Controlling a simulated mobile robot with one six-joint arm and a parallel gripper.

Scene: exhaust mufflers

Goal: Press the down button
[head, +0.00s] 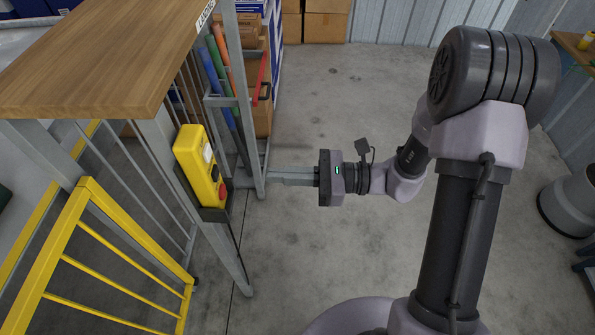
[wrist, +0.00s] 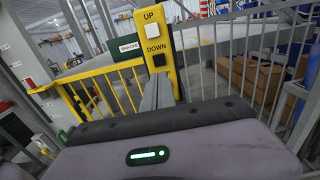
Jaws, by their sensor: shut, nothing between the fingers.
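The yellow control box (head: 191,150) is fixed to a grey post at left in the head view. In the wrist view the box (wrist: 148,14) carries a white button (wrist: 153,28) under the word UP and a black down button (wrist: 159,60) under the word DOWN. My gripper (head: 270,176) is shut and empty, pointing left towards the box, with a visible gap between them in the head view. In the wrist view my gripper's fingers (wrist: 158,84) rise just below the black button. Their lower part is hidden behind the gripper body.
A red button (head: 222,192) sits low on the box. A yellow railing (head: 85,189) stands at lower left, and a wooden top (head: 95,55) lies above it. A metal rack with coloured tubes (head: 221,72) stands behind the gripper. The concrete floor (head: 345,100) is open.

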